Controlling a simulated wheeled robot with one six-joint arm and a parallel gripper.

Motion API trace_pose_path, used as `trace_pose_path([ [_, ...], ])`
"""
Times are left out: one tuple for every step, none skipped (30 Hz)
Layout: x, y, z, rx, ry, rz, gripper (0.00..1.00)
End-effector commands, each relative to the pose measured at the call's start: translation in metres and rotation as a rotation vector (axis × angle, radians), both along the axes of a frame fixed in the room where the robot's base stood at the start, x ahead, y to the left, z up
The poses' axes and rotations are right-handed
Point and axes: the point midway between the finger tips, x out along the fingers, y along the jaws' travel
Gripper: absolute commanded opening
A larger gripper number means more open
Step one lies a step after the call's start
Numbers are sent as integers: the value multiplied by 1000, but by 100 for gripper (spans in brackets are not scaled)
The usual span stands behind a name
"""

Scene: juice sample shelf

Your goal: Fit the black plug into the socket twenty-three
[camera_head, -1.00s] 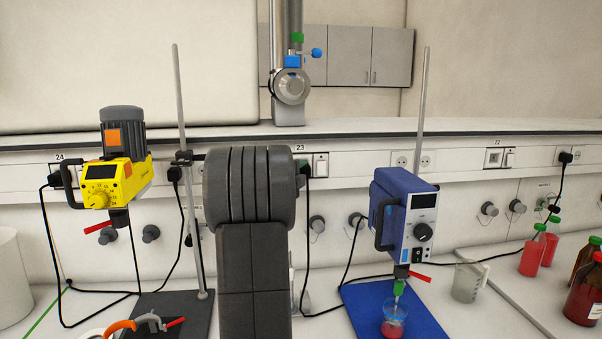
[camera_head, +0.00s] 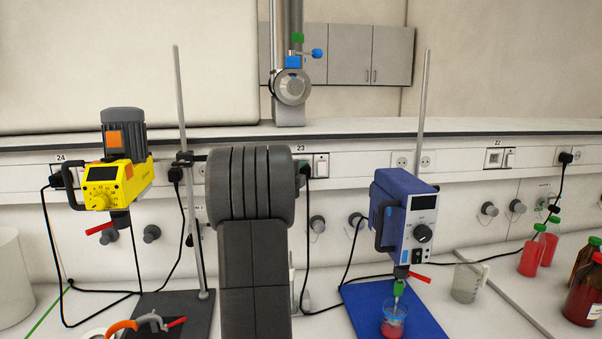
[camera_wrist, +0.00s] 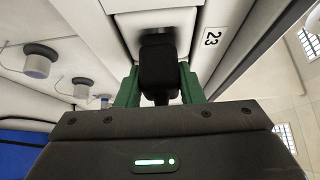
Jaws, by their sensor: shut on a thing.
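The black plug (camera_wrist: 158,66) is between the green fingers of my gripper (camera_wrist: 158,86) in the wrist view, and the gripper is shut on it. The plug's front end meets the white socket panel (camera_wrist: 150,20) next to the label 23 (camera_wrist: 211,37). I cannot tell how deep the plug sits, because its body hides the socket opening. In the head view my arm covers most of the gripper.
A yellow stirrer (camera_head: 118,185) on a stand is at left, and a blue stirrer (camera_head: 405,220) stands over a beaker (camera_head: 394,322) at right. Cables cross the bench. Red bottles (camera_head: 585,292) stand far right.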

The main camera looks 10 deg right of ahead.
Motion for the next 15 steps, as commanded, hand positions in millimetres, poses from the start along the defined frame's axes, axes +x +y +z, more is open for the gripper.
trace_pose_path([
  [1,0,1,0,0,0,0],
  [2,0,1,0,0,0,0],
  [3,0,1,0,0,0,0],
  [3,0,1,0,0,0,0],
  [4,0,1,0,0,0,0],
  [5,0,1,-1,-1,0,0],
  [6,0,1,-1,-1,0,0],
  [6,0,1,-1,-1,0,0],
  [7,0,1,-1,-1,0,0],
  [8,0,1,-1,-1,0,0],
  [8,0,1,-1,-1,0,0],
  [9,0,1,-1,-1,0,0],
  [10,0,1,-1,-1,0,0],
  [11,0,1,-1,-1,0,0],
  [11,0,1,-1,-1,0,0],
])
